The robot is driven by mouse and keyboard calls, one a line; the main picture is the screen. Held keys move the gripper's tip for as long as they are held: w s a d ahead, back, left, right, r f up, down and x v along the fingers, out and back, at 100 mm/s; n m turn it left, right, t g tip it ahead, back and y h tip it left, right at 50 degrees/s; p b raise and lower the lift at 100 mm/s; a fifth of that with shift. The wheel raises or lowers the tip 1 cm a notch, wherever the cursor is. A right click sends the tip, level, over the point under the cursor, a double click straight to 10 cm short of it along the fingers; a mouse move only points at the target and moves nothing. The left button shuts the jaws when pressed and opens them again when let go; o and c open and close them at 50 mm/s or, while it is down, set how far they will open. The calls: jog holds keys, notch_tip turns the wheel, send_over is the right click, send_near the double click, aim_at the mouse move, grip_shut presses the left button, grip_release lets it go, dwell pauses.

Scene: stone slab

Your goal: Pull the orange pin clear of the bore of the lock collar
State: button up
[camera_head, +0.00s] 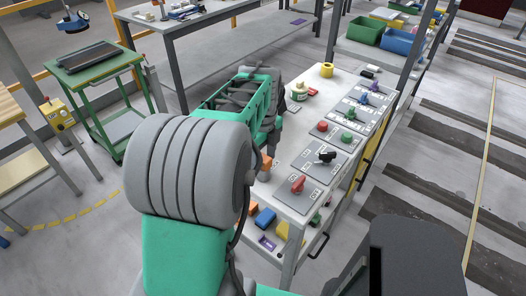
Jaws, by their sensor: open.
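I cannot make out the orange pin or the lock collar for certain. A small pale round piece with red and green parts (299,91) stands toward the far end of the white workbench (286,206); it is too small to tell whether it is the collar. An orange piece (266,164) shows beside my arm, partly hidden by it. My arm crosses the left side of the bench and hides much of it. My gripper is hidden behind my own arm links, so its place relative to the pin does not show.
Along the bench's right side lie grey panels with a red knob (298,184), a black handle (326,156), and red and green buttons. Open floor lies to the right.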

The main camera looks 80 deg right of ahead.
jog(key=shift+c, duration=0.3)
grip_shut()
dwell(0.3)
